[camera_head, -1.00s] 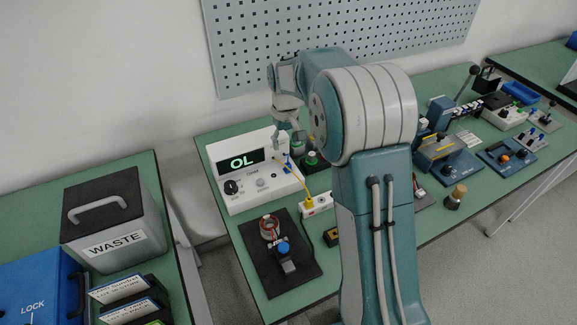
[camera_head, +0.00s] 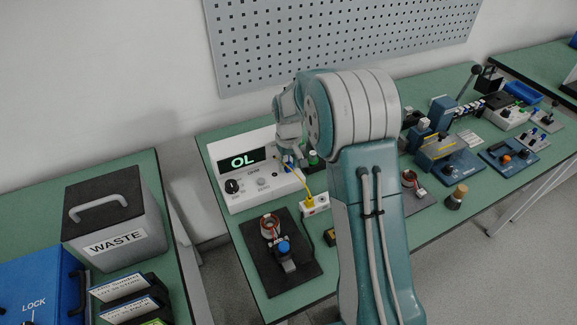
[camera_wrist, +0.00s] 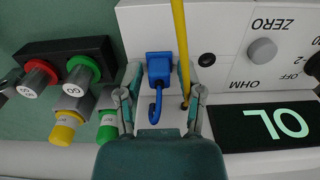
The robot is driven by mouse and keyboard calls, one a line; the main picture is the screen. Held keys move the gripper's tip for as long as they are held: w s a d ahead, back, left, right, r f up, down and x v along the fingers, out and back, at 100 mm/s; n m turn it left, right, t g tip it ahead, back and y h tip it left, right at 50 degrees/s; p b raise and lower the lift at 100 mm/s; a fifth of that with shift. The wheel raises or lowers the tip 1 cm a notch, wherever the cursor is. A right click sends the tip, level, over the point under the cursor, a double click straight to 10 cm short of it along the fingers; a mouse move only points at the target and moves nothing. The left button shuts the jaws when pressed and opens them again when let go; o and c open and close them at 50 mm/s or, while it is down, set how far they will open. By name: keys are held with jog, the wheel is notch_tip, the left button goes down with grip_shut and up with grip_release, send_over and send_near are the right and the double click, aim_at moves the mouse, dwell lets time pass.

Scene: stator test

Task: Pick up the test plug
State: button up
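A blue plug (camera_wrist: 159,66) with a short hooked blue lead lies between my gripper's fingers in the wrist view, in front of the meter's white face. I take it to be the test plug. A yellow lead (camera_wrist: 181,45) runs close beside it, near the right finger. My gripper (camera_wrist: 161,92) is open, one finger on each side of the blue plug, with gaps showing. In the head view my gripper (camera_head: 288,152) is low at the right end of the white meter (camera_head: 262,187), partly hiding the plug. The meter display (camera_head: 242,159) reads OL.
A white socket box (camera_head: 315,205) takes the yellow lead. A black plate (camera_head: 262,264) with a coil lies in front of the meter. A grey waste bin (camera_head: 112,245) stands left.

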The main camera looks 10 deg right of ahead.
grip_shut()
jog(key=shift+r, duration=0.3)
notch_tip(320, 180, up, 2)
jog(key=shift+r, duration=0.1)
jog(key=s+d+r, duration=0.6)
jog(key=s+r, duration=0.4)
jog(key=s, duration=0.2)
jog(key=shift+s+r, duration=0.15)
jog(key=shift+s, duration=0.15)
jog(key=shift+d, duration=0.1)
jog(key=shift+w+d, duration=0.2)
jog(key=shift+w, duration=0.4)
